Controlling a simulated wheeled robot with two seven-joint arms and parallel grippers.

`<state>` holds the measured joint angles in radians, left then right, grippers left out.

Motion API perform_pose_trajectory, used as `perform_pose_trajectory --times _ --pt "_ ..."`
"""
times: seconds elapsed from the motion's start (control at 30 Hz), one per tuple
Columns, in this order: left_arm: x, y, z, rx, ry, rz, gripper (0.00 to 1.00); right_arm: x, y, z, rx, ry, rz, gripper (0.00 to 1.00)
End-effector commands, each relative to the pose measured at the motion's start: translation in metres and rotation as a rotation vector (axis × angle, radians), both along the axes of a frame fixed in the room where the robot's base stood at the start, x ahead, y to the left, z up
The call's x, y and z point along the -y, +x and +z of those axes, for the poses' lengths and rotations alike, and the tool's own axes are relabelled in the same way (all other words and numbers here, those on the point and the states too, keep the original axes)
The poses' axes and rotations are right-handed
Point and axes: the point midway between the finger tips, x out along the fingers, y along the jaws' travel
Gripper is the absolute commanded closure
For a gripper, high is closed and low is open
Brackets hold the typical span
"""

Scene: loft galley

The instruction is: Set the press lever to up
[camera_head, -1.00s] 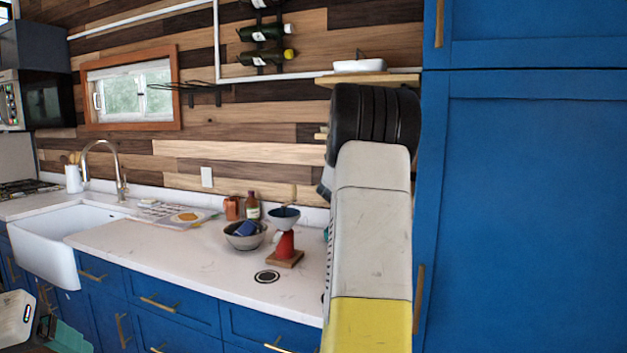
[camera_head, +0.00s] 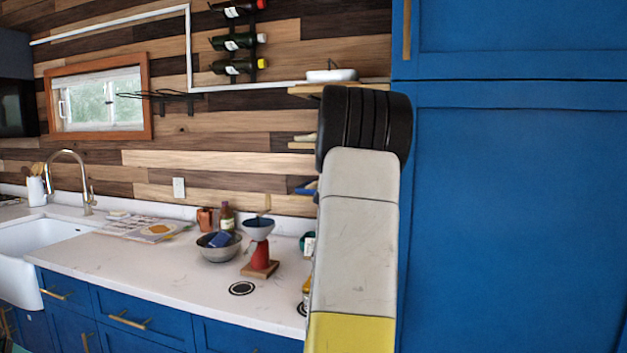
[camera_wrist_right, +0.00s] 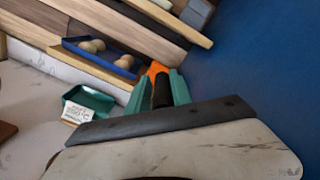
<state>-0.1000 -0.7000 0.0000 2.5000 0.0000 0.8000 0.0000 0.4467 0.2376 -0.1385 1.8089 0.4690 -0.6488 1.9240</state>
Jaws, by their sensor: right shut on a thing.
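My right gripper (camera_wrist_right: 160,88), with teal fingers in the right wrist view, is shut on a dark, rounded piece (camera_wrist_right: 161,95). This looks like the press lever's grip, but most of it is hidden. An orange part (camera_wrist_right: 156,69) shows just beyond the fingers; I cannot tell whether it belongs to the same thing. In the head view my right arm hides the gripper and whatever it holds, so the lever's angle cannot be told. My left gripper is not clearly in view.
On the counter (camera_head: 160,260) are a red stand with a bowl-shaped top (camera_head: 259,250), a metal bowl (camera_head: 219,250) and bottles. A blue tray (camera_wrist_right: 97,58) with round items and a green box (camera_wrist_right: 90,102) lie near my right gripper. A tall blue cabinet (camera_head: 510,200) rises at the right.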

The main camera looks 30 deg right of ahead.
Motion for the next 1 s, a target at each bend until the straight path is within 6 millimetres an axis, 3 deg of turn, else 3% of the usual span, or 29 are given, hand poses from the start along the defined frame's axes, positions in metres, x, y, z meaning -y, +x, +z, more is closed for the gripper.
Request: perform_pose_trajectory --times 0.03,0.07,0.13,0.5,1.0 --pt "0.000 0.000 0.000 0.000 0.000 0.000 0.23 0.003 -0.003 -0.004 -0.009 0.002 -0.007 1.00" --pt "0.000 0.000 0.000 0.000 0.000 0.000 0.23 0.003 -0.003 -0.004 -0.009 0.002 -0.007 0.70" --pt "0.000 0.000 0.000 0.000 0.000 0.000 0.23 0.003 -0.003 -0.005 -0.009 0.002 -0.007 0.57" --pt "0.000 0.000 0.000 0.000 0.000 0.000 0.23 -0.002 -0.004 -0.002 -0.004 0.002 -0.003 0.57" --pt "0.000 0.000 0.000 0.000 0.000 0.000 0.23 -0.055 -0.050 -0.003 -0.007 0.003 -0.003 0.57"
